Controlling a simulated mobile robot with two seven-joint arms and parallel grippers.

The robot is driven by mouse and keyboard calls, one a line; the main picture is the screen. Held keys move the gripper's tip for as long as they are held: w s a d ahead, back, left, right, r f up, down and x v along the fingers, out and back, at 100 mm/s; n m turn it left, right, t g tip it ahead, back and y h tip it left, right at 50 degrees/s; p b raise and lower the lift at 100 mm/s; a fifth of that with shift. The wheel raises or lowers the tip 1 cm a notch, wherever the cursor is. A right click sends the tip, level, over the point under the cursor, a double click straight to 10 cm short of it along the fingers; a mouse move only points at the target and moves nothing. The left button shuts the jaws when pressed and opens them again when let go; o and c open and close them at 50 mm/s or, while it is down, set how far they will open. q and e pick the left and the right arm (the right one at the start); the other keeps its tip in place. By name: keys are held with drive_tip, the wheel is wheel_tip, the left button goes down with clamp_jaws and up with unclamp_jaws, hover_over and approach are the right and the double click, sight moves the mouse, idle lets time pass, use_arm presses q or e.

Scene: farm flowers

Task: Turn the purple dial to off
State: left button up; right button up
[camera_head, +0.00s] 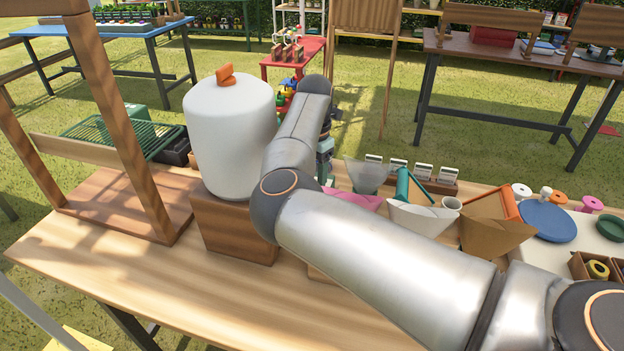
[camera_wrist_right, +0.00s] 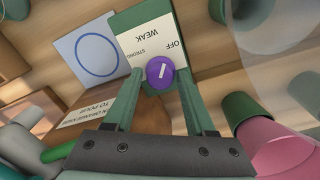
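The purple dial (camera_wrist_right: 160,72) sits on a white-faced green panel (camera_wrist_right: 122,22) in the right wrist view. Its white mark slants from lower left to upper right. The panel's labels appear upside down: WEAK above the dial, STRONG to its upper left, OFF to its upper right. My right gripper (camera_wrist_right: 161,82) has its two green fingers apart, one on each side of the dial. I cannot tell whether they touch it. In the head view my right arm hides the dial and the gripper. My left gripper is not in view.
A white tank (camera_head: 232,140) with an orange knob (camera_head: 226,76) stands on a wooden block (camera_head: 222,228). A wooden frame (camera_head: 125,130) stands left of it. Paper cones, cups and a blue plate (camera_head: 546,221) lie to the right. The table's (camera_head: 110,275) front left is clear.

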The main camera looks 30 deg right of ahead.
drive_tip(key=shift+o, duration=1.2)
drive_tip(key=shift+r, duration=0.1)
wheel_tip(320, 180, up, 12)
drive_tip(key=shift+s+r, duration=0.15)
drive_tip(key=shift+s, duration=0.05)
